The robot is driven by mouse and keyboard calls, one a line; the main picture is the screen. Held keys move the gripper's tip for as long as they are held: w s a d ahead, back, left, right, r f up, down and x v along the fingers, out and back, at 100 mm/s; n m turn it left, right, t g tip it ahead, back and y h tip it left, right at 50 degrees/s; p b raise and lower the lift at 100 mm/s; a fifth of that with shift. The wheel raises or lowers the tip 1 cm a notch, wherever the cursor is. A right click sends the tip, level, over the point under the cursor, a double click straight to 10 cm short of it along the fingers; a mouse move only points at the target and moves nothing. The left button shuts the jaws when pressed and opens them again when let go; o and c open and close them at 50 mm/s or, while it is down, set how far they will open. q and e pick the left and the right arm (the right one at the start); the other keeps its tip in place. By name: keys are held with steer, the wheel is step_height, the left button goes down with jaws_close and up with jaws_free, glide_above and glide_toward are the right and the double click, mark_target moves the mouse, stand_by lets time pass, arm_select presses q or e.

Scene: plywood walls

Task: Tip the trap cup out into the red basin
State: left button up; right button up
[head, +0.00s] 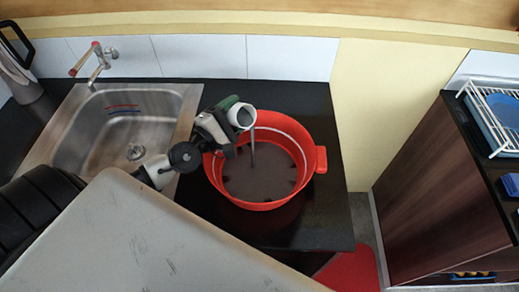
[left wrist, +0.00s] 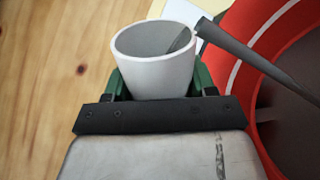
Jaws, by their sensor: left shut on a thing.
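A white trap cup (head: 242,117) is held tilted above the red basin (head: 262,206), its mouth toward the basin. A dark grey stream (head: 252,150) runs from its mouth down into the basin. My left gripper (head: 232,108) is shut on the cup. In the left wrist view the gripper's green fingers (left wrist: 158,88) clasp the cup (left wrist: 150,75) on both sides, and the stream crosses to the basin (left wrist: 235,50). Dark brown-grey liquid covers the basin's bottom. My right gripper is not in view.
The basin stands on a black counter (head: 315,225) right of a steel sink (head: 125,130) with a tap (head: 98,62). A kettle-like vessel (head: 15,75) is at the far left. A dark cabinet (head: 435,180) with a white dish rack (head: 485,115) stands at the right.

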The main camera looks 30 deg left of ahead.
arm_select(q)
steer(key=shift+f+m, duration=0.1)
steer(key=shift+m, duration=0.2)
steer(key=shift+r+m, duration=0.45)
steer(key=shift+m, duration=0.55)
stand_by(0.5)
steer(key=shift+s+d+r+m+h+p, duration=0.15)
steer(key=shift+d+r+m+p, duration=0.05)
steer(key=shift+d+m+p, duration=0.3)
steer(key=shift+s+d+r+m+h+p, duration=0.1)
steer(key=shift+d+r+m+h+p, duration=0.1)
steer(key=shift+d+m+p, duration=0.3)
stand_by(0.4)
steer(key=shift+f+m+b, duration=0.3)
steer(key=shift+f+m, duration=0.1)
steer(key=shift+m, duration=0.5)
stand_by(0.4)
steer(key=shift+s+d+r+h, duration=0.1)
steer(key=shift+h, duration=0.25)
